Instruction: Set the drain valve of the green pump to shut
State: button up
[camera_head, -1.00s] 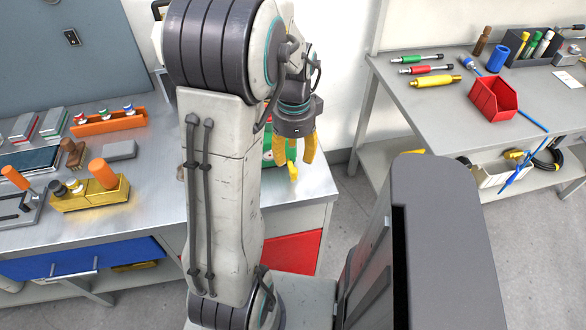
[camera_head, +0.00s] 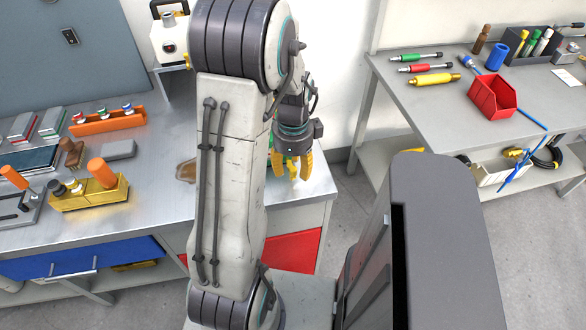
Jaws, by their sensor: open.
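My gripper (camera_head: 292,172) hangs over the right end of the left workbench, its yellow fingers pointing down and apart. A small yellow piece (camera_head: 294,171) shows between and behind the fingers; it may be the drain valve's lever, but its angle cannot be made out. Whether the fingers touch the yellow piece is unclear.
The left bench (camera_head: 160,150) carries an orange rack (camera_head: 108,118), a yellow block with knobs (camera_head: 88,193) and a brown object (camera_head: 186,171) beside my arm. A white device (camera_head: 170,38) stands behind. The right bench (camera_head: 420,110) holds tools and a red bin (camera_head: 493,97).

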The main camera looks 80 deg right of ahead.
jog(key=shift+f, duration=0.75)
grip_shut()
